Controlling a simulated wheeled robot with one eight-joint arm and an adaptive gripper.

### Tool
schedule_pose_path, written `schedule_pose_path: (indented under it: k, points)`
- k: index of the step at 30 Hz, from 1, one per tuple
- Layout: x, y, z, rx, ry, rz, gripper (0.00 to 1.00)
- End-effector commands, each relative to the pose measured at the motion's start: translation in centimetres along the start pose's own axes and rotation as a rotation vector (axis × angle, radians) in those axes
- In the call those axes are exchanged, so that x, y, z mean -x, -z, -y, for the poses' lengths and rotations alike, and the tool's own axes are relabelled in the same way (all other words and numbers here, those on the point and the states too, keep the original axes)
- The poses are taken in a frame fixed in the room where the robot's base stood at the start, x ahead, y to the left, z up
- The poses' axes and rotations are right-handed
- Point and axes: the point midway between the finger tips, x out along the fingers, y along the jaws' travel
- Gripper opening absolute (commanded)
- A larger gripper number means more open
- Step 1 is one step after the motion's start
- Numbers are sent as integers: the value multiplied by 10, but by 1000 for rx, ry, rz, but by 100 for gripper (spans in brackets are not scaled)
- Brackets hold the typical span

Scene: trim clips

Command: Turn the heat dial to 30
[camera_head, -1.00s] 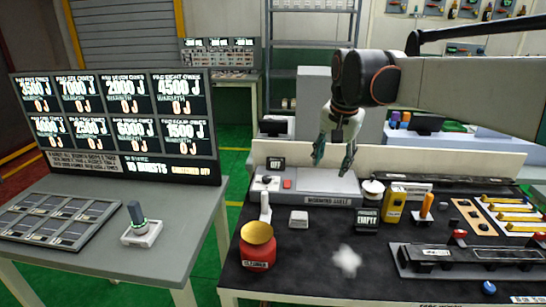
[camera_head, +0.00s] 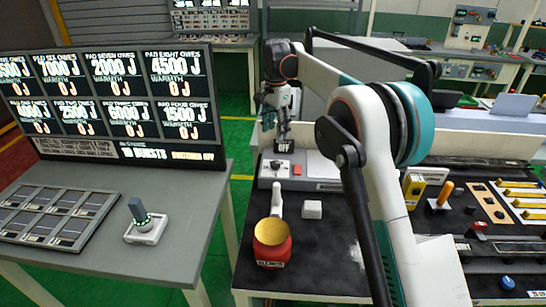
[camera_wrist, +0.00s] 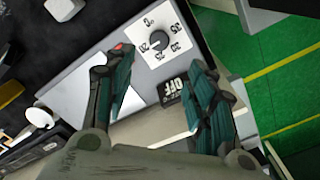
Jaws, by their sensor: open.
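The heat dial (camera_head: 277,166) is on the front left of a grey boxy unit on the black-topped bench. In the wrist view, the dial (camera_wrist: 158,42) shows a dark knob on a white face ringed with small numbers; I cannot read its setting surely. My gripper (camera_head: 277,124) hangs above and behind the dial, near the small OFF sign (camera_head: 283,147). In the wrist view, my gripper (camera_wrist: 160,62) has its two teal fingers spread wide and empty, with the OFF sign (camera_wrist: 170,90) between them and the dial just beyond the tips, apart from them.
A red button (camera_head: 297,169) is right of the dial. A red pot with a yellow top (camera_head: 271,242) and a white block (camera_head: 312,209) stand in front. The board of numbers (camera_head: 115,100) stands at left. My arm covers the middle of the bench.

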Motion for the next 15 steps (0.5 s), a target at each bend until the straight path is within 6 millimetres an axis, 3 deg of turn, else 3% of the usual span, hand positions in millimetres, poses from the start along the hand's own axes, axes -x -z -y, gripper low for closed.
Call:
schedule_pose_path:
  k: [15]
  points:
    - [-93,0,0,1,1,0,50]
